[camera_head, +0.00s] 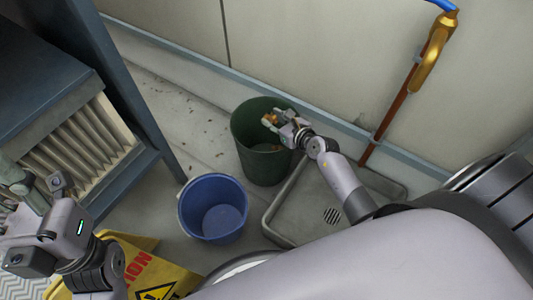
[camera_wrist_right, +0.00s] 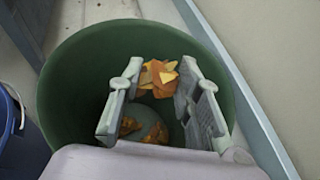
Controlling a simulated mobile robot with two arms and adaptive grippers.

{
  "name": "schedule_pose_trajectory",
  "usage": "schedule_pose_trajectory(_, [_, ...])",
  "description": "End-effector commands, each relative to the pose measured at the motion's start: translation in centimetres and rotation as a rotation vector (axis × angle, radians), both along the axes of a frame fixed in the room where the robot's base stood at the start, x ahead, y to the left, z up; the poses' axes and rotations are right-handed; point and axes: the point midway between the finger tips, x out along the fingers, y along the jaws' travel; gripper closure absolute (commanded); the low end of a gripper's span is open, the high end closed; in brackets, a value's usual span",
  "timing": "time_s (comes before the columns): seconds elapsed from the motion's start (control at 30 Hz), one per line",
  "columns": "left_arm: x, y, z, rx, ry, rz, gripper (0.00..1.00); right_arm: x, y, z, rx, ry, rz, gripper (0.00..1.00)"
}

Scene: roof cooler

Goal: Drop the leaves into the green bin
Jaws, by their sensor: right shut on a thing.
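The green bin (camera_head: 246,155) stands on the floor against the wall, and its rim fills much of the right wrist view (camera_wrist_right: 75,85). My right gripper (camera_head: 275,120) is above the bin's opening, with its fingers pointing into it. It is shut on a clump of orange and yellow leaves (camera_wrist_right: 158,78), which also shows in the head view (camera_head: 268,119). More brown-orange leaves (camera_wrist_right: 155,133) lie on the bin's bottom. My left gripper (camera_head: 38,190) is at the left edge of the head view, away from the bin; its fingers are not clear.
A blue bucket (camera_head: 213,209), apparently empty, stands in front of the green bin. A shallow grey tray with a drain (camera_head: 310,213) is to the right. A yellow warning sign (camera_head: 140,268) lies at the lower left. A cooler unit (camera_head: 75,150) stands left, and a brown pipe (camera_head: 401,95) runs up the wall.

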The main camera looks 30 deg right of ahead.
Motion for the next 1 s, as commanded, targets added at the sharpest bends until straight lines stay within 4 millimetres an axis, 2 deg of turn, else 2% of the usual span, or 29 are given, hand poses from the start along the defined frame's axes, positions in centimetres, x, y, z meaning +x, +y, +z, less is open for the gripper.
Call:
schedule_pose_trajectory(0.37, [0.15,-0.06,0.11,0.002,-0.012,0.001,0.55,0.0,0.03,-0.39,0.0,0.0,0.0,0.84])
schedule_pose_trajectory(0.4, [0.15,-0.06,0.11,0.002,-0.012,0.001,0.55,-0.01,0.03,-0.4,0.0,0.0,0.0,0.68])
schedule_pose_trajectory(0.7, [0.14,-0.07,0.11,0.003,-0.012,0.001,0.55,0.0,0.03,-0.4,0.0,0.0,0.0,0.48])
schedule_pose_trajectory(0.77, [0.14,-0.07,0.11,0.003,-0.012,0.001,0.55,0.0,0.03,-0.41,0.0,0.0,0.0,0.45])
schedule_pose_trajectory(1.0, [0.15,-0.05,0.06,0.002,-0.011,0.001,0.55,-0.02,0.03,-0.42,0.0,0.0,0.001,0.45])
